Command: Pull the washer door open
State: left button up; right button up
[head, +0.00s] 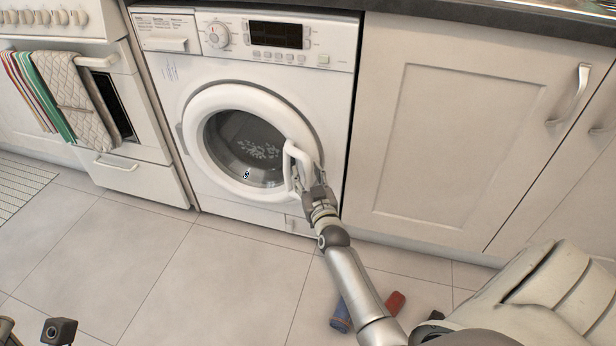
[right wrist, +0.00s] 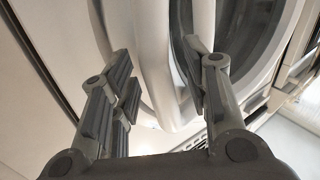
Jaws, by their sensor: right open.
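The white washer (head: 262,55) stands under the counter. Its round door (head: 205,98) has a white rim and dark glass and looks shut against the front. A white upright handle (head: 290,160) sticks out at the door's right side. My right gripper (head: 305,178) is at this handle. In the right wrist view my right gripper (right wrist: 160,85) is open, with one finger on each side of the white handle (right wrist: 158,60). I cannot tell whether either finger touches it. My left gripper cannot be made out.
A cooker (head: 135,178) with hanging towels (head: 75,85) stands left of the washer. A cream cupboard (head: 450,130) with a metal handle (head: 570,98) is on the right. The tiled floor (head: 210,285) in front of the washer is largely clear.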

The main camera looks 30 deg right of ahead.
grip_shut()
dwell(0.3)
jog(key=shift+a, duration=0.15)
